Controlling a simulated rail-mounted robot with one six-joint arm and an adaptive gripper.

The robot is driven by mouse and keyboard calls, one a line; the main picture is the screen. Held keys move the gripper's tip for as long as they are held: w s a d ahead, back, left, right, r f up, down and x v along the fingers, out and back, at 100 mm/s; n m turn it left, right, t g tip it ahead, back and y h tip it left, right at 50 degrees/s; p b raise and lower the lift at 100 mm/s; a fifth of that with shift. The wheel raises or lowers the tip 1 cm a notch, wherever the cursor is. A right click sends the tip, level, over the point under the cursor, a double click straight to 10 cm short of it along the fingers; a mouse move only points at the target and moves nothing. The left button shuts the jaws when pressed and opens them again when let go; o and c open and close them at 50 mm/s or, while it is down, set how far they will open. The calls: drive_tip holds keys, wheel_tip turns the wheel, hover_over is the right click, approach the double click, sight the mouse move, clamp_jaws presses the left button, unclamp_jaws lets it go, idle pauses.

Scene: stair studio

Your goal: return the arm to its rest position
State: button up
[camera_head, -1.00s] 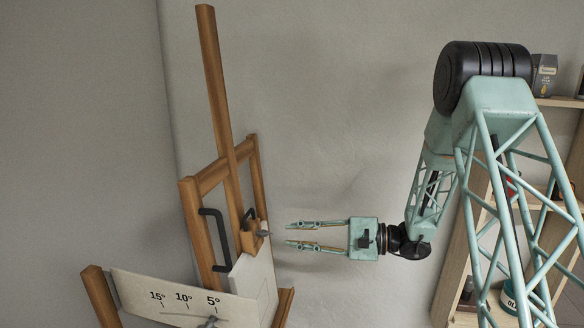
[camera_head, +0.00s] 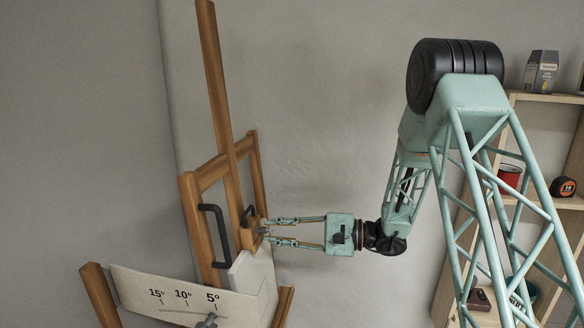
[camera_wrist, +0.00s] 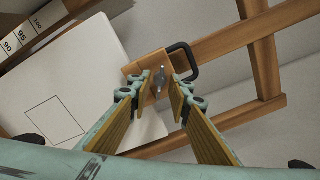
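My gripper (camera_head: 267,231) is stretched out to the left with its fingertips at the wooden clamp block (camera_head: 248,238) of the easel. The two fingers are apart. In the wrist view my gripper (camera_wrist: 160,86) is open, and a small metal wing knob (camera_wrist: 160,74) on the clamp block shows between the fingertips. I see a gap beside the knob, though whether a tip touches it I cannot tell. In the head view the fingertips mostly cover the knob.
The wooden easel (camera_head: 215,92) has a black handle (camera_head: 216,236) and a white panel (camera_head: 256,279). An angle scale plate (camera_head: 180,298) is in front. At the right, a shelf (camera_head: 548,98) holds a dark box (camera_head: 541,71), a red can (camera_head: 509,177) and a tape measure (camera_head: 563,187).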

drive_tip(key=shift+c, duration=0.4)
drive_tip(key=c, duration=0.4)
drive_tip(key=shift+r, duration=0.1)
drive_tip(key=shift+m+p, duration=1.7)
drive_tip(key=shift+m, duration=0.2)
drive_tip(key=shift+m+p, duration=3)
drive_tip(key=shift+m, duration=0.5)
drive_tip(key=o, duration=0.3)
drive_tip(key=shift+o, duration=0.9)
